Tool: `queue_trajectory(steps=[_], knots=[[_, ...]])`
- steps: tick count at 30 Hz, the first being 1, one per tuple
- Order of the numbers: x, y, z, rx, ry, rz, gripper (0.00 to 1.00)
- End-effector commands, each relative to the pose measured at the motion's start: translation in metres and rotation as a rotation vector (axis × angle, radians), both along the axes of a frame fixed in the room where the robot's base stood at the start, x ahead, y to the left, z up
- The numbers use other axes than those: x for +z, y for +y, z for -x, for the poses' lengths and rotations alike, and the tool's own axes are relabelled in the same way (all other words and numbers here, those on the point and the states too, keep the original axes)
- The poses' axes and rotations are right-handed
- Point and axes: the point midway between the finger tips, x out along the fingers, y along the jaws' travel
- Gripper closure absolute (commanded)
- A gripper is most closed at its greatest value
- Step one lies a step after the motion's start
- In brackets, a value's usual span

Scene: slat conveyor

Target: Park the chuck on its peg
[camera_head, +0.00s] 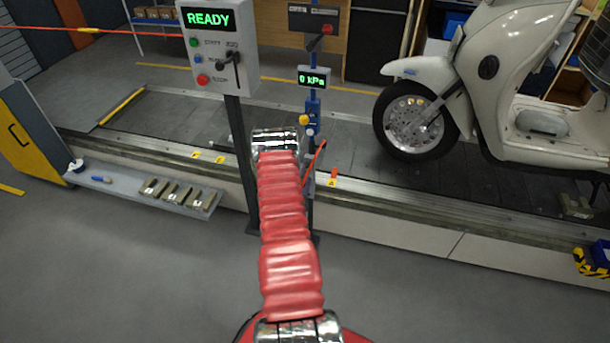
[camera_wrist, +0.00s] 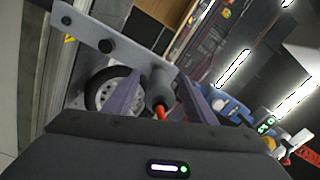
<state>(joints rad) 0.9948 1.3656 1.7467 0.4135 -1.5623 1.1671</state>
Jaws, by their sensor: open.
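In the wrist view, a grey cylindrical piece (camera_wrist: 159,78), seemingly the chuck or its peg, stands at the lower end of a pale plate (camera_wrist: 125,42). An orange-red part (camera_wrist: 160,111) shows at its near end. I cannot tell where chuck and peg divide. My gripper (camera_wrist: 160,92) is open, its two fingers on either side of this piece; contact cannot be told. A red-orange hose or rod (camera_head: 315,164) shows beside the blue post (camera_head: 313,130).
A gauge reading 0 kPa (camera_head: 312,77) is on the blue post. A control box reading READY (camera_head: 218,50) stands left of it. A cream scooter (camera_head: 500,90) stands on the slat conveyor (camera_head: 360,180). A shelf with small blocks (camera_head: 140,187) is at left. The floor in front is clear.

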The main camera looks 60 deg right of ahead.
Motion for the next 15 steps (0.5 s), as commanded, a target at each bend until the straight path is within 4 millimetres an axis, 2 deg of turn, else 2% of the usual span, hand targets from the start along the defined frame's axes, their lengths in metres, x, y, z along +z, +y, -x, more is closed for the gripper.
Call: queue_trajectory(steps=[15], knots=[[-0.003, 0.089, 0.015, 0.001, 0.003, -0.001, 0.5]])
